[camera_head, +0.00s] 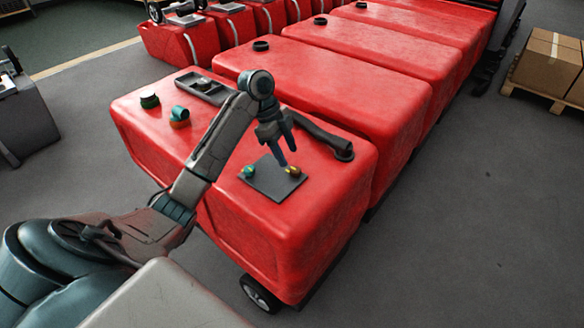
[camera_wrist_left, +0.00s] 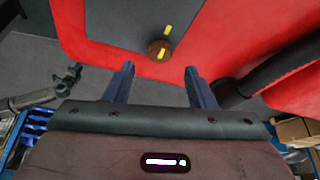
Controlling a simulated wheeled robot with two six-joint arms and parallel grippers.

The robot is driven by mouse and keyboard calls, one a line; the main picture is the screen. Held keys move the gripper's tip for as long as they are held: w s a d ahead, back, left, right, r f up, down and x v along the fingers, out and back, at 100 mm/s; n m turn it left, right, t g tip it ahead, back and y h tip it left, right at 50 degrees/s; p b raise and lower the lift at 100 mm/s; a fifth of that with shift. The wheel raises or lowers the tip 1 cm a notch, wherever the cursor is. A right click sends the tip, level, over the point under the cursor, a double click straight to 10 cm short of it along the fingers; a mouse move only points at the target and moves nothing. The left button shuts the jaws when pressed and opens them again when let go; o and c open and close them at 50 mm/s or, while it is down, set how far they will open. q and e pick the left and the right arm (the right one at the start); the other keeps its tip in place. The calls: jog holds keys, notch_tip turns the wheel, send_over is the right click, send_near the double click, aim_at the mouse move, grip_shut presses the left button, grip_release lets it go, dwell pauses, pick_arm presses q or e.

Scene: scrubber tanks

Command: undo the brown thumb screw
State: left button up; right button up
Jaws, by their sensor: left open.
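The brown thumb screw (camera_wrist_left: 153,48) is a round knob with a yellow mark, at the corner of a dark plate (camera_wrist_left: 120,22) in the left wrist view. A second yellow mark lies on the plate just beside it. In the head view the screw (camera_head: 294,171) sits at the right of the plate (camera_head: 272,184) on the near red tank. My left gripper (camera_head: 285,162) points down close above it, partly in front of it. In the wrist view its two fingers (camera_wrist_left: 159,75) are apart and empty, with the screw beyond their tips. What looks like my right gripper (camera_wrist_left: 71,73) is small at the left.
A teal knob (camera_head: 249,171) is at the plate's left corner. A thick black hose (camera_head: 322,138) runs just behind the plate. Two more knobs and a dark tray (camera_head: 204,88) are on the tank's left part. More red tanks (camera_head: 330,85) stand behind.

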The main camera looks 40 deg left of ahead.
aim_at(295, 169)
pick_arm(q)
jog(key=x, duration=0.5)
jog(key=c, duration=1)
